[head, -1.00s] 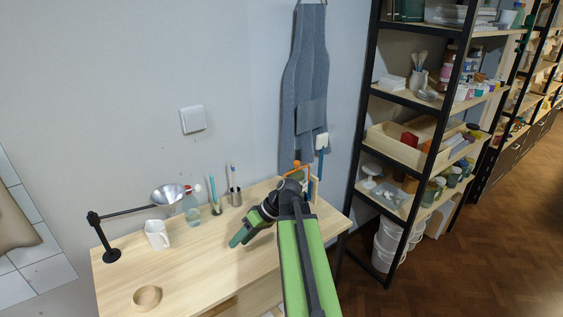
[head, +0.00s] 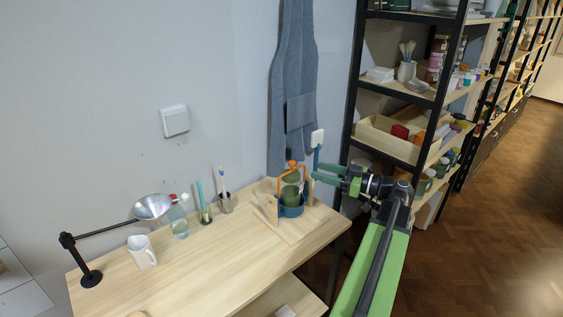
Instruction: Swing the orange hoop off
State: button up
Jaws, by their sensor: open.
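The orange hoop (head: 279,184) arches over a green jar (head: 290,195) that sits in a blue holder (head: 292,211), near the back right of the wooden table. An orange knob shows at the top of the hoop. My gripper (head: 319,173) is open and points left, just right of the hoop at about the height of its upper part. In this view the fingers lie close to the hoop's right side and a blue upright there. I cannot tell whether they touch.
The holder stands on a wooden board (head: 300,228) on the table (head: 200,265). Left of it are cups with brushes, a bottle (head: 179,222), a white mug (head: 142,251) and a funnel on a black stand (head: 90,278). A black-framed shelf (head: 351,95) rises behind my arm.

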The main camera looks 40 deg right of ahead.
jog(key=x, duration=1.4)
jog(key=shift+a, duration=0.1)
grip_shut()
dwell(0.7)
